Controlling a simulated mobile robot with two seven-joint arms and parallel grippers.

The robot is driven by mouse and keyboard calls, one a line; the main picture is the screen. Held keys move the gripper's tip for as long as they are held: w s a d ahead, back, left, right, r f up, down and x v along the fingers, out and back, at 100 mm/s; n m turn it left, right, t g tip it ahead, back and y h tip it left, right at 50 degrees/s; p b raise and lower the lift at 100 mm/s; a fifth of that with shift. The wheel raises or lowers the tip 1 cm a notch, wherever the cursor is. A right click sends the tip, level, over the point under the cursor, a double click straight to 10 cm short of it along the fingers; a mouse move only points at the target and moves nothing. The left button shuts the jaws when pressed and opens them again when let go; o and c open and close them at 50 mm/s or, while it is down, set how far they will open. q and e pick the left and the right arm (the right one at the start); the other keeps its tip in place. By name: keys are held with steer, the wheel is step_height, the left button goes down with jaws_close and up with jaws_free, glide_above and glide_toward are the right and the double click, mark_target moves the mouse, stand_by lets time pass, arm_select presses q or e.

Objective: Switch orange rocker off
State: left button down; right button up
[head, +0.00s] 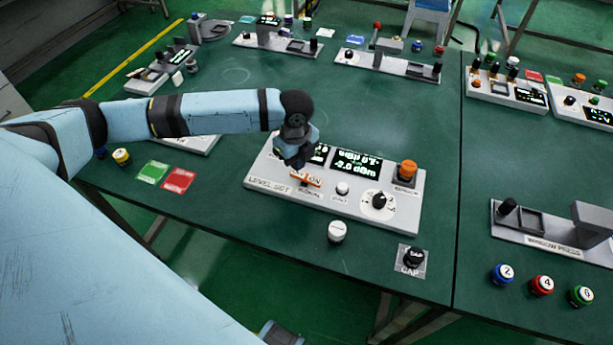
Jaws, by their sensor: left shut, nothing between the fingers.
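My left gripper (299,168) is shut and empty, pointing down just above or at the rocker. I cannot tell whether the fingertips touch it. The gripper and wrist hide part of the rocker and part of a left display. A lit display (357,161) on the panel reads about -2.0 dBm. My right gripper is not in view.
On the panel are a white button (342,188), a dial (379,200) and an orange knob (408,168). A white-topped cap (336,231) and a black cap (414,256) stand in front. Red (178,181) and green cards (152,172) lie left. Other panels stand behind and right.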

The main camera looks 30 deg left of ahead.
arm_select(q)
steer(key=shift+f, duration=1.55)
stand_by(0.9)
steer(key=shift+r+p, duration=0.8)
steer(key=shift+r, duration=0.05)
steer(key=shift+r+p, duration=0.7)
steer(key=shift+p, duration=0.1)
steer(key=shift+r+p, duration=0.55)
steer(key=shift+p, duration=0.15)
step_height(320, 180, up, 3)
steer(key=p, duration=0.3)
steer(key=shift+f, duration=0.1)
